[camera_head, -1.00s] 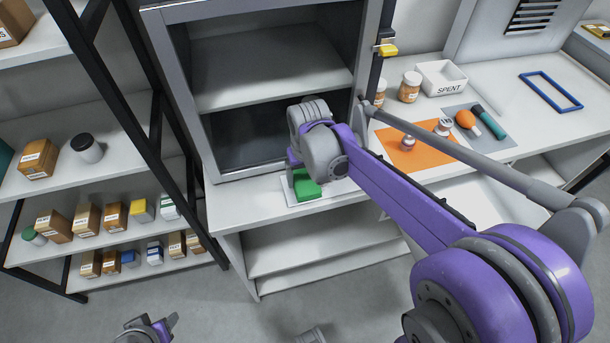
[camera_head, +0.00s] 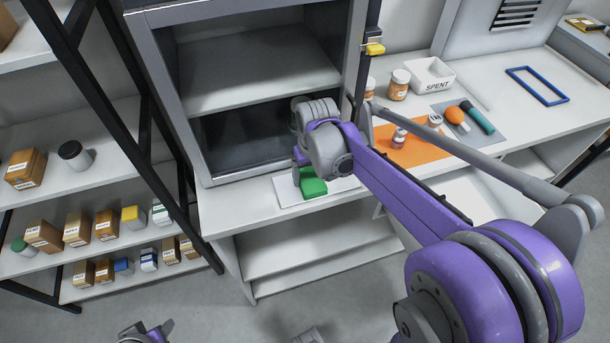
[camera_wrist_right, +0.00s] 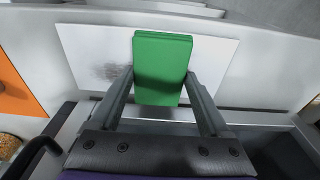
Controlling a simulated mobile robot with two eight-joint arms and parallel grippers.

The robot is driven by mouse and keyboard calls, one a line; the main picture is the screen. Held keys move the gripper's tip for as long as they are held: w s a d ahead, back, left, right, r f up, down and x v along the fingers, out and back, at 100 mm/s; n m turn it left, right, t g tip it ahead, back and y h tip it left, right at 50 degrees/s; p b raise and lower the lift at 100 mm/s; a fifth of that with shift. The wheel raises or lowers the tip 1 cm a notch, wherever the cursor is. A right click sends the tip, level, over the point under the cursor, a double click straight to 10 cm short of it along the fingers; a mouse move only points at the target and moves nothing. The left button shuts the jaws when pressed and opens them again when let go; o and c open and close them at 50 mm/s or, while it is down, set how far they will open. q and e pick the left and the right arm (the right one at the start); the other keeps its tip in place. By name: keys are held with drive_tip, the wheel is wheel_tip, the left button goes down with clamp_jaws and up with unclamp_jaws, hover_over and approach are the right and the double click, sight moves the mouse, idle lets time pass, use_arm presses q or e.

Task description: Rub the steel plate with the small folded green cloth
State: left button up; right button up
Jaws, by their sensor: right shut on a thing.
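The small folded green cloth (camera_head: 313,187) is between the fingers of my right gripper (camera_wrist_right: 160,100), which is shut on it. In the wrist view the cloth (camera_wrist_right: 160,68) lies over the middle of the pale steel plate (camera_wrist_right: 215,60). Whether it presses on the plate I cannot tell. A dark grey smudge (camera_wrist_right: 108,72) shows on the plate to the left of the cloth. In the head view the plate (camera_head: 345,184) lies on the table in front of the cabinet, partly hidden by my right arm. My left gripper (camera_head: 150,331) is at the bottom edge, partly cut off, away from the table.
An open grey cabinet (camera_head: 168,100) stands right behind the plate. To the right are an orange mat (camera_head: 410,155) with small jars, a white SPENT box (camera_head: 430,75), a blue frame (camera_head: 537,86) and a grey mat with tools. Shelves with boxes stand at left.

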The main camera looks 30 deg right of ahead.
drive_tip(key=shift+s+d+f, duration=0.1)
drive_tip(key=shift+s+d, duration=0.1)
drive_tip(key=shift+d, duration=0.65)
drive_tip(key=shift+s+d+f, duration=0.1)
drive_tip(key=shift+s+d, duration=0.1)
drive_tip(key=shift+d, duration=0.6)
drive_tip(key=shift+s+d+r, duration=0.1)
drive_tip(key=shift+s+d, duration=0.15)
drive_tip(key=shift+d, duration=0.65)
drive_tip(key=shift+s+d+r, duration=0.1)
drive_tip(key=shift+s+d, duration=0.1)
drive_tip(key=shift+d, duration=0.7)
drive_tip(key=shift+s+d+f, duration=0.15)
drive_tip(key=shift+s+d, duration=0.05)
drive_tip(key=shift+d, duration=0.7)
drive_tip(key=shift+s+d, duration=0.1)
drive_tip(key=shift+d, duration=0.35)
use_arm(q)
drive_tip(key=shift+a+f, duration=0.25)
drive_tip(key=shift+a, duration=0.2)
